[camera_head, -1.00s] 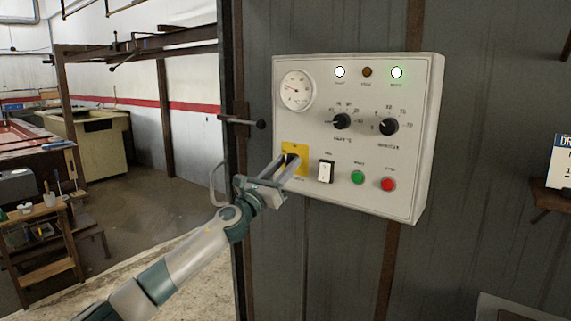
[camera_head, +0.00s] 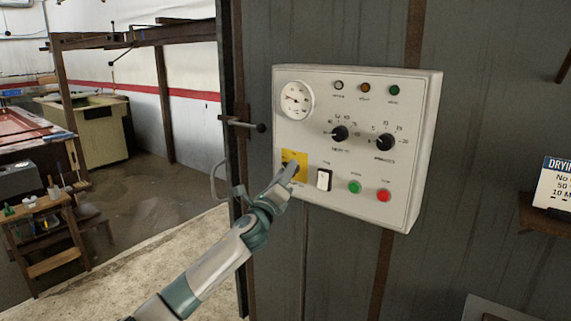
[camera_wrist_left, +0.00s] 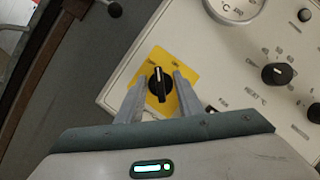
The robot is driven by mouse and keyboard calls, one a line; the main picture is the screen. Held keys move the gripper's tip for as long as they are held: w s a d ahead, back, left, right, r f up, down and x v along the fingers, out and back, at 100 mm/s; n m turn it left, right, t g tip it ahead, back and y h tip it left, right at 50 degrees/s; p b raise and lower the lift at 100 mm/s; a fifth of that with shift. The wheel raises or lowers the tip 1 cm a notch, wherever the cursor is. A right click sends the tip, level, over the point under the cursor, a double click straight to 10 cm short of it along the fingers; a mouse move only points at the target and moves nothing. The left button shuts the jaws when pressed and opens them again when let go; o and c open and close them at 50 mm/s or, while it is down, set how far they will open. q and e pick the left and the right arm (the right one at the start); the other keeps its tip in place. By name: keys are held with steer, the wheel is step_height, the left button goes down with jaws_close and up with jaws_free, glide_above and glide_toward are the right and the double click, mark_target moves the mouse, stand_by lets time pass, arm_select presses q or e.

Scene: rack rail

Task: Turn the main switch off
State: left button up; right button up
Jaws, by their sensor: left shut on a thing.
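The main switch is a black rotary knob (camera_wrist_left: 159,84) on a yellow plate (camera_head: 303,158), at the lower left of the light grey control box (camera_head: 420,110). My left gripper (camera_head: 290,168) is at the yellow plate and shut on the knob. In the left wrist view its two fingers (camera_wrist_left: 160,88) lie on either side of the knob, whose white mark points up in that picture. In the head view the gripper hides most of the knob. The three lamps (camera_head: 365,88) along the box top look unlit. My right gripper is not in view.
A door handle (camera_head: 217,180) is left of the box. A sign (camera_head: 555,184) stands at the right.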

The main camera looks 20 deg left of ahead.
arm_select(q)
steer(key=shift+r+n+g+y+p, duration=0.1)
steer(key=shift+n+g+y+p, duration=0.4)
steer(key=shift+n+p, duration=1.2)
steer(key=shift+f+n+g+y+p, duration=0.1)
steer(key=shift+n+g+y+p, duration=0.35)
steer(key=shift+n+p, duration=1.2)
steer(key=shift+r+n+g+y+p, duration=0.2)
steer(key=shift+n+g+p, duration=0.45)
steer(key=shift+n+p, duration=1.05)
steer(key=shift+f, duration=0.1)
steer(key=o, duration=1.1)
steer(key=shift+c, duration=0.2)
steer(key=shift+s, duration=0.1)
steer(key=s+b, duration=0.5)
steer(key=s, duration=1.2)
steer(key=shift+d, duration=0.35)
